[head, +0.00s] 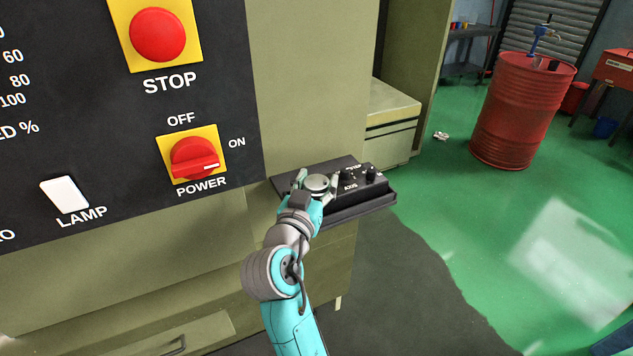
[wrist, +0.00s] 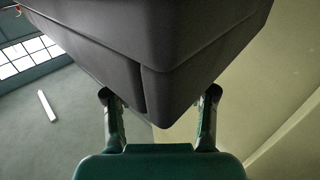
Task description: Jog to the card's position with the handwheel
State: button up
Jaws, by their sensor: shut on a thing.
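A black control box (head: 347,213) sticks out from the olive machine at mid-picture in the head view. The handwheel (head: 317,183), a round silver-grey dial, is on its top at the left. My gripper (head: 317,186) has one finger on each side of the handwheel and is shut on it. Two small black knobs stand right of the wheel, one by the label AXIS (head: 350,187). In the wrist view, the dark box (wrist: 160,50) fills the top middle, and my gripper's fingers (wrist: 159,105) show below it. The wheel is hidden there. No card is recognizable in either view.
The machine's black panel at left carries a red STOP button (head: 157,34), a red POWER switch (head: 194,158) and a white LAMP switch (head: 65,194). A red drum (head: 520,110) stands at the far right. Green floor right of the box is mostly clear.

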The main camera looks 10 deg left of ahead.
dwell(0.3)
jog(key=o, duration=1.2)
jog(key=s, duration=0.4)
jog(key=s+a, duration=0.1)
jog(key=s, duration=0.7)
jog(key=shift+a, duration=0.4)
